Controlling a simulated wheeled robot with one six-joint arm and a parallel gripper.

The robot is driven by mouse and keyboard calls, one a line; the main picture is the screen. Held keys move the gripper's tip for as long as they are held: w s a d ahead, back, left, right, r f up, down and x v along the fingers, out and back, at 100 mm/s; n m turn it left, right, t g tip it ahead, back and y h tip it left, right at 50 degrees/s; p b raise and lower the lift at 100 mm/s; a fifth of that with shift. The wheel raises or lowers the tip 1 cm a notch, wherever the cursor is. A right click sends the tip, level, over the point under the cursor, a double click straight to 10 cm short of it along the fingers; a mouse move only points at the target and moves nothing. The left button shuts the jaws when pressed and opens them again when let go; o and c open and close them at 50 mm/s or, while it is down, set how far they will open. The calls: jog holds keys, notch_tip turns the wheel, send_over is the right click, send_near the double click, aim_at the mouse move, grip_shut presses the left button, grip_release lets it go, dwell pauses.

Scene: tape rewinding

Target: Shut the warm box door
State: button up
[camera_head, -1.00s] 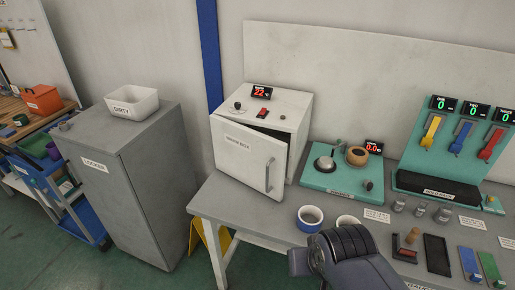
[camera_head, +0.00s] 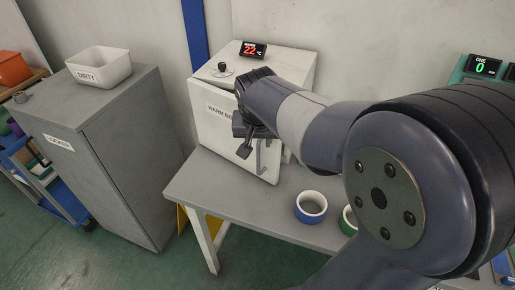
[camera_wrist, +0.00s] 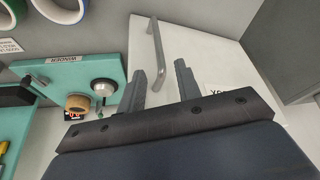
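The white warm box (camera_head: 285,55) stands on the left end of the grey bench. Its labelled door (camera_head: 210,120) looks still ajar, with its free right edge standing out from the box; my arm hides much of the gap. The door handle (camera_head: 264,158) is partly hidden behind my gripper (camera_head: 243,142), which is in front of the door. In the wrist view, the handle (camera_wrist: 155,50) and the white door (camera_wrist: 205,65) lie beyond my gripper (camera_wrist: 160,76).
A blue tape roll (camera_head: 311,207) and a green tape roll (camera_head: 348,221) are on the bench (camera_head: 215,187), right of the door. A grey locker (camera_head: 115,150) with a white bin (camera_head: 99,66) on top stands to the left. The teal winder (camera_wrist: 112,72) is beside the box.

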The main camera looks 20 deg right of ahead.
aim_at(259, 148)
jog(key=x, duration=0.7)
jog(key=shift+f, duration=0.1)
jog(key=shift+c, duration=0.2)
grip_shut()
